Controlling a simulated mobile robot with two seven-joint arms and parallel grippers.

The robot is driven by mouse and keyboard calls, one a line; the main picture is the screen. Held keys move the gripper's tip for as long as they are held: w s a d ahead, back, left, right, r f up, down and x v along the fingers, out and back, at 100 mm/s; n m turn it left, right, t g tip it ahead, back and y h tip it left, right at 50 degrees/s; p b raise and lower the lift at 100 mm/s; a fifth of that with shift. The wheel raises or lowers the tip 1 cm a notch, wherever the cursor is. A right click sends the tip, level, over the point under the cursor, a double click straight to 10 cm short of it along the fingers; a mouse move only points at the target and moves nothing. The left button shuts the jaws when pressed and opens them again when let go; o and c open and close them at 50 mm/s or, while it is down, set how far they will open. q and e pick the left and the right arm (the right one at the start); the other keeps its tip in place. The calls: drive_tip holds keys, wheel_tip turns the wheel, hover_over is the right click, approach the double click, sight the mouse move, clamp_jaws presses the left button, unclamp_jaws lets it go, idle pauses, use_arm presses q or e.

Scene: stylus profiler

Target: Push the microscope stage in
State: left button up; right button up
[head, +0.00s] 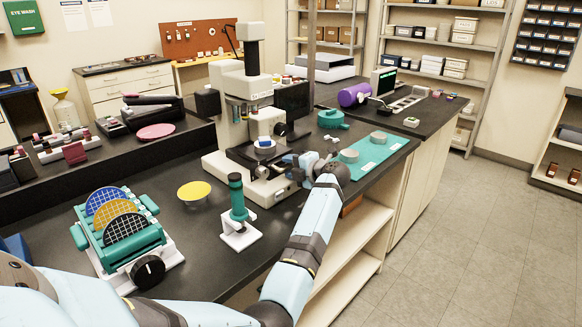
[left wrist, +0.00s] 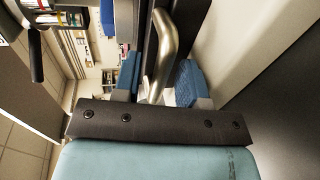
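The white microscope (head: 232,82) stands on the black bench in the head view. Its dark stage (head: 240,155) sits low at the front and carries a small round blue-and-white piece (head: 264,147). My left gripper (head: 296,165) is at the right side of the stage, its blue fingertips partly hidden among the microscope parts. In the left wrist view, a curved metal handle (left wrist: 164,45) lies between my left gripper's two blue fingers (left wrist: 160,82). The fingers are apart, with a gap visible beside the handle. My right gripper is not in view.
A green stand (head: 238,200), a yellow disc (head: 194,190) and a rack of round wafers (head: 118,225) stand left of my arm. A teal tray (head: 375,152) lies right of the microscope. The floor (head: 460,240) at right is clear.

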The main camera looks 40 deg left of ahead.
use_arm(q)
drive_tip(key=v, duration=1.3)
drive_tip(key=shift+d+r, duration=0.2)
drive_tip(key=shift+d, duration=0.15)
